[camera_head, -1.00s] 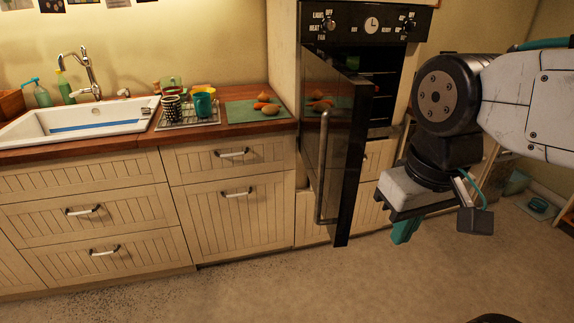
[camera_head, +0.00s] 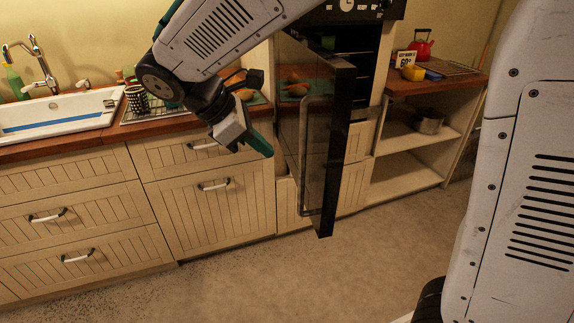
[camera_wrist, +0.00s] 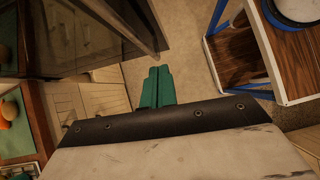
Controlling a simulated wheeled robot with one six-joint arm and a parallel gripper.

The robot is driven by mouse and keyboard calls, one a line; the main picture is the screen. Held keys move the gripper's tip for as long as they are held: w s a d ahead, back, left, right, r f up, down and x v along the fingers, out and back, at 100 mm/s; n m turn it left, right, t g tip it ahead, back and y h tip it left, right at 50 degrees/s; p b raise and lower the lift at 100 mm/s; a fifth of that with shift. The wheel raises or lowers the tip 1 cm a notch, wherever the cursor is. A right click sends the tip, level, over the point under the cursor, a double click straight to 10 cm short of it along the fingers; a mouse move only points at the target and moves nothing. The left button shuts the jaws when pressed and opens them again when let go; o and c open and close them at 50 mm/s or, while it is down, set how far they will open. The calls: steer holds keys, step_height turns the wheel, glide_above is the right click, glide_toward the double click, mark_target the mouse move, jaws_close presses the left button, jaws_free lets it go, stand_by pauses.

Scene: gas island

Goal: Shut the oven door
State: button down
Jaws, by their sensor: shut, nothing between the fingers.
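The black oven door (camera_head: 325,150) stands wide open, sticking out into the room from the tall oven (camera_head: 365,40). Its glass face with the long vertical handle (camera_head: 304,150) is turned to the left. My gripper (camera_head: 264,146) has its teal fingers together and empty. It hangs in front of the counter, left of the door and near the handle, apparently not touching it. In the wrist view the shut fingers (camera_wrist: 157,86) point at the floor, and the dark door (camera_wrist: 90,42) fills the upper left.
The counter with the sink (camera_head: 60,120) and drawers lies left of the oven. A shelf unit (camera_head: 408,172) with a red kettle (camera_head: 421,45) stands to the right. The floor in front is clear. A wooden table with a blue frame (camera_wrist: 255,50) shows in the wrist view.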

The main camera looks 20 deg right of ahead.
steer(key=w+a+f+n+h, duration=0.1)
steer(key=w+a+f+n, duration=0.1)
steer(key=w+a+n, duration=0.15)
steer(key=d+r+x, duration=0.1)
steer(key=d+x, duration=0.1)
steer(key=x, duration=0.9)
steer(key=shift+d+m+t, duration=0.25)
steer(key=shift+m+t, duration=0.15)
steer(key=shift+m, duration=0.05)
steer(key=shift+d+r, duration=0.1)
